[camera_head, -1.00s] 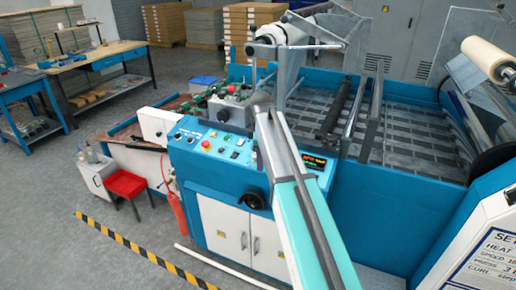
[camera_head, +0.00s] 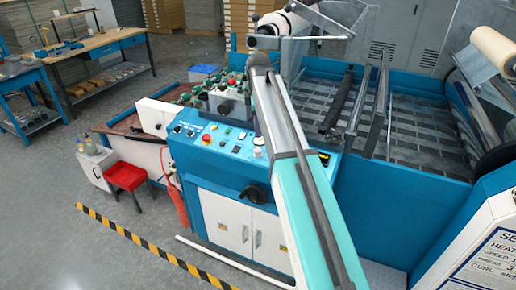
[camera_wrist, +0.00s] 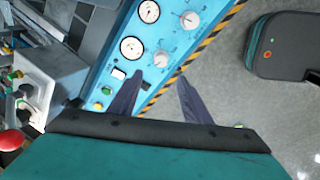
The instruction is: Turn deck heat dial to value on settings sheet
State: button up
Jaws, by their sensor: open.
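My gripper (camera_wrist: 157,88) is open and empty in the wrist view, its two dark fingers spread above a blue panel (camera_wrist: 115,75). Two pale round dials (camera_wrist: 161,58) (camera_wrist: 189,20) sit on this panel beside two white gauges (camera_wrist: 131,48) (camera_wrist: 149,12). The nearer dial lies just beyond the gap between the fingertips; I see no clear contact. I cannot read the dial labels or tell which is deck heat. The settings sheet (camera_head: 497,258) is cut off at the head view's right edge; its HEAT line shows, but its value does not. My gripper cannot be made out in the head view.
The blue machine's control panel (camera_head: 215,140) has several buttons; my arm crosses its right part. A black handwheel (camera_head: 256,193) sticks out below.

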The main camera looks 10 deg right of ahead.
aim_at(257, 149)
jog(key=shift+w+d+f+p, duration=0.1)
jog(key=shift+w+f+p, duration=0.45)
jog(key=shift+f, duration=1.6)
jog(key=shift+w+d+f+p, duration=0.2)
jog(key=shift+f+p, duration=0.6)
jog(key=shift+f, duration=1.4)
jog(key=shift+w+a+f+p, duration=0.1)
jog(key=shift+w+f+p, duration=0.45)
jog(key=shift+f, duration=1.6)
jog(key=shift+s, duration=0.1)
jog(key=c, duration=1)
